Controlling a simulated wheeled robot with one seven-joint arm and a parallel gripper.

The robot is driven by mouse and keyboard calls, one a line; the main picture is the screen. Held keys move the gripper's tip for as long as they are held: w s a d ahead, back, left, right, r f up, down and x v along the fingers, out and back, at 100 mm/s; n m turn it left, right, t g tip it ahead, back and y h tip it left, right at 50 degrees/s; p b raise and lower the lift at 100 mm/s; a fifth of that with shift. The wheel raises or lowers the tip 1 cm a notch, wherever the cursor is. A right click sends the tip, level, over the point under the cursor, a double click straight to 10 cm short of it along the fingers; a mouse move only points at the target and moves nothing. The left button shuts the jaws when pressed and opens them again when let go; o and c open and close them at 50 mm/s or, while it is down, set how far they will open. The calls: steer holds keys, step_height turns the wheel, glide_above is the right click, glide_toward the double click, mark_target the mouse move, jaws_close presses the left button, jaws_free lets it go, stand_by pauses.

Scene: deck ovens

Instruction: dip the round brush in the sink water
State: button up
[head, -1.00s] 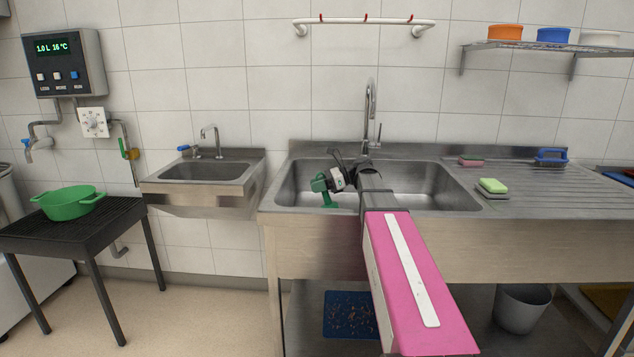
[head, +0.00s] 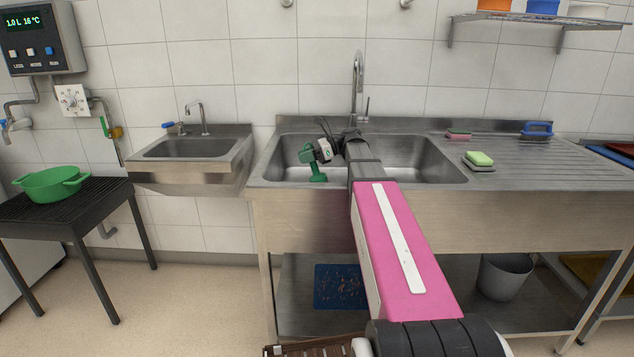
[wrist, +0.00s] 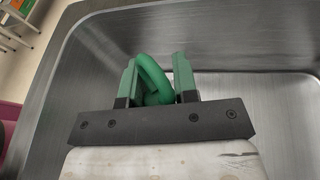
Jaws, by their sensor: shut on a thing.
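My gripper (head: 309,160) is over the left part of the large sink basin (head: 420,158). In the wrist view its two green fingers (wrist: 158,82) are shut on a curved green handle (wrist: 150,72). In the head view a green piece, the round brush (head: 317,177), hangs below the gripper inside the basin. Its bristles are hidden in the wrist view. I cannot tell whether it touches water, as no clear water surface shows in the basin.
A tall faucet (head: 358,85) stands behind the basin. On the drainboard at right lie a green sponge (head: 479,158), a pink sponge (head: 458,134) and a blue-handled brush (head: 537,129). A small sink (head: 195,149) and a green colander (head: 52,184) are at left.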

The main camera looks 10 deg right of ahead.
step_height(320, 180, up, 16)
stand_by(1.8)
stand_by(2.0)
steer(key=shift+r, duration=1.9)
